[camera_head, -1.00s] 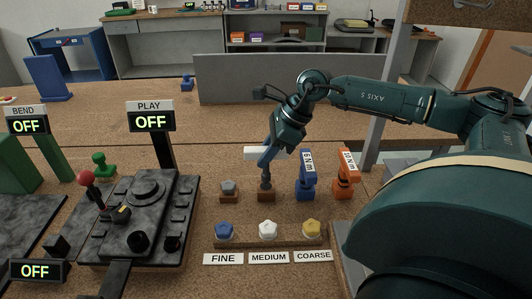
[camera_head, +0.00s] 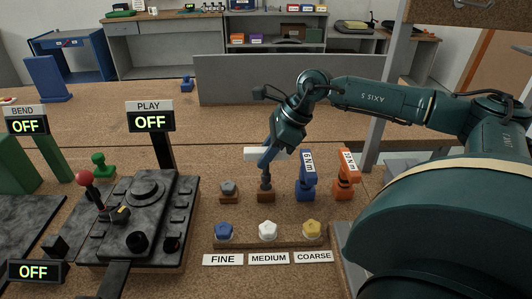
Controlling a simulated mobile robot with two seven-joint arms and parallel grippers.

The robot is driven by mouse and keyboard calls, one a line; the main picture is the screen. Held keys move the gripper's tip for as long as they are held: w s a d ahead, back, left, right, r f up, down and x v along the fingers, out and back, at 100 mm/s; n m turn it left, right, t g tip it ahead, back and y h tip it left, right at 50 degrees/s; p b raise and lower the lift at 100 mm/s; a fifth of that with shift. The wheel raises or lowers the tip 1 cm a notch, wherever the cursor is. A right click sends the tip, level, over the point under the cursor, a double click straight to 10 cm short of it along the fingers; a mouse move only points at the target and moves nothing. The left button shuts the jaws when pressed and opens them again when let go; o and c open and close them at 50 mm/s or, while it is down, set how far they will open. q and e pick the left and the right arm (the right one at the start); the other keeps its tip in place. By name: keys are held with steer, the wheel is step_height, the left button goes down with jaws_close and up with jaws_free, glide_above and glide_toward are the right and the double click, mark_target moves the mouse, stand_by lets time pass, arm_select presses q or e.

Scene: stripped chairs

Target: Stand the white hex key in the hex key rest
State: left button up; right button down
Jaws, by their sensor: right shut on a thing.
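The white hex key (camera_head: 252,153) shows as a white crossbar handle with a dark shaft running down from it. My right gripper (camera_head: 267,154) is shut on the handle from above, and its fingers hide the handle's middle. The shaft looks upright, and its lower end meets a small brown block (camera_head: 266,197), which looks like the hex key rest. How deep the tip sits in the block cannot be told. My left gripper is not in view.
A brown block with a grey knob (camera_head: 228,190) stands left of the key; blue (camera_head: 306,182) and orange (camera_head: 345,182) torque tools stand close on its right. A strip with blue, white and yellow knobs (camera_head: 268,231) lies in front. A dark control box (camera_head: 145,220) is at left.

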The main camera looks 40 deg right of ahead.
mark_target(266, 174)
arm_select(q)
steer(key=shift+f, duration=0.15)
arm_select(e)
steer(key=shift+f, duration=0.15)
steer(key=shift+f+b, duration=1.7)
steer(key=shift+f, duration=0.1)
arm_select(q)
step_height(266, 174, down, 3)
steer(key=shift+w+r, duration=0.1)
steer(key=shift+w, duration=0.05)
arm_select(e)
steer(key=c, duration=1.1)
jaws_free()
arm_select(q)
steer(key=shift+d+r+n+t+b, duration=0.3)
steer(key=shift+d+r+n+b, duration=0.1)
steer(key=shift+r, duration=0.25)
arm_select(e)
steer(key=v, duration=1.3)
steer(key=shift+s+r, duration=0.1)
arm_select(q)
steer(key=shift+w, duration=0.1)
